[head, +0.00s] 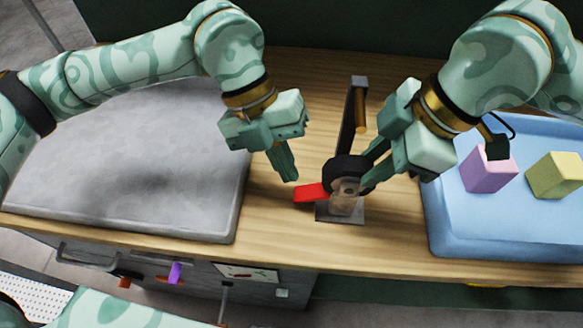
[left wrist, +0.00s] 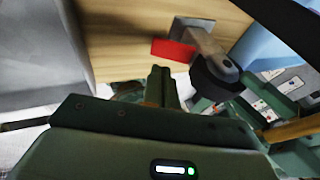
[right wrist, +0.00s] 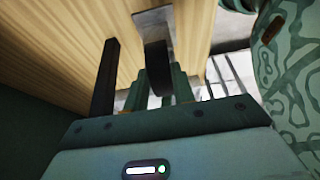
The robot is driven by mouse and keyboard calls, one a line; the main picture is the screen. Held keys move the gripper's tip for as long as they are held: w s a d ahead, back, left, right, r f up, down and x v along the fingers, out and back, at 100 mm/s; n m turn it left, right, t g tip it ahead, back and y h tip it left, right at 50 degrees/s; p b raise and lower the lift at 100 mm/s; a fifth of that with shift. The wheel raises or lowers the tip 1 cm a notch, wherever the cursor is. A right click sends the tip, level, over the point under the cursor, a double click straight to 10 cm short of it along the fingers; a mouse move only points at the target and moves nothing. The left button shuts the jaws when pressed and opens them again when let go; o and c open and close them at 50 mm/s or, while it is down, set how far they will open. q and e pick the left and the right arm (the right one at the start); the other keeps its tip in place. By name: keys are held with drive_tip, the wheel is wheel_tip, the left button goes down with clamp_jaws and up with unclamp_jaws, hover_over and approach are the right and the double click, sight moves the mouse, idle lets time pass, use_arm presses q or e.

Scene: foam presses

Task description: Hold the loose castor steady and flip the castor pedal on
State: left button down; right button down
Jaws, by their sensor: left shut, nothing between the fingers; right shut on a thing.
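The castor has a black wheel (head: 343,172) in a pale metal fork on a grey plate (head: 350,216) on the wooden bench. Its red pedal (head: 309,192) sticks out to the left; the pedal also shows in the left wrist view (left wrist: 172,50). My right gripper (head: 367,180) is shut on the castor wheel from the right; in the right wrist view the wheel (right wrist: 156,70) lies between its fingers. My left gripper (head: 291,178) is shut and empty, its fingertips pointing down just left of and above the pedal. I cannot tell whether they touch it.
A dark upright post (head: 356,100) with a wooden grip stands behind the castor. A grey slab (head: 140,150) lies at the left. A blue tray (head: 470,243) at the right holds a pink block (head: 487,172) and a yellow block (head: 553,175). The bench's front edge is close.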

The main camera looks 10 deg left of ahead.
use_arm(q)
drive_tip(key=v, duration=1.1)
drive_tip(key=shift+a+r, duration=0.2)
drive_tip(key=shift+a, duration=0.1)
drive_tip(key=shift+s, duration=0.1)
use_arm(e)
drive_tip(key=c, duration=1.1)
unclamp_jaws()
